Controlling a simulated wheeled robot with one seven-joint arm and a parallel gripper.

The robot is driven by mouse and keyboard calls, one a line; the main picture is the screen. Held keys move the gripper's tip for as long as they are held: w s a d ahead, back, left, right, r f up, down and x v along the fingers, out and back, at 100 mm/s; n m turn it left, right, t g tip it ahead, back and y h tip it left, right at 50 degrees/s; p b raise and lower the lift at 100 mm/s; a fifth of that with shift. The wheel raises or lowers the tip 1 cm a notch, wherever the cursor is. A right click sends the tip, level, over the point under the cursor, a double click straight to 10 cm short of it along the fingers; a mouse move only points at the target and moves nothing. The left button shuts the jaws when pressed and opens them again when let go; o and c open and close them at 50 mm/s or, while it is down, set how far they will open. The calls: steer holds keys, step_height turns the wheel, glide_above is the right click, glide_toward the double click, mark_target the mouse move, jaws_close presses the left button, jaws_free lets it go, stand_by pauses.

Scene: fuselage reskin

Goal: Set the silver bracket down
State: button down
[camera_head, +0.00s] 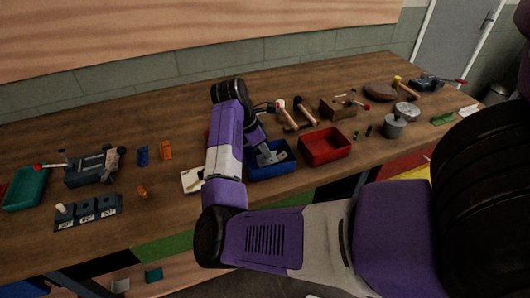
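My gripper (263,142) points down at the open blue bin (273,174) near the front edge of the bench. My purple and white arm hides much of it, and its fingers are too small to make out. A silver-grey piece (268,156) shows just below the gripper, at or inside the blue bin. It may be the silver bracket. I cannot tell whether it is held or resting on the bin floor.
A red bin (325,147) stands right of the blue bin. Hammers (299,113) and a wooden block (338,108) lie behind. A vise (92,167), a dark block stand (88,212) and a green tray (25,190) are at left.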

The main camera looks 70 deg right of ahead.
steer(key=shift+f, duration=0.6)
steer(key=shift+f, duration=0.1)
steer(key=c, duration=1.7)
jaws_free()
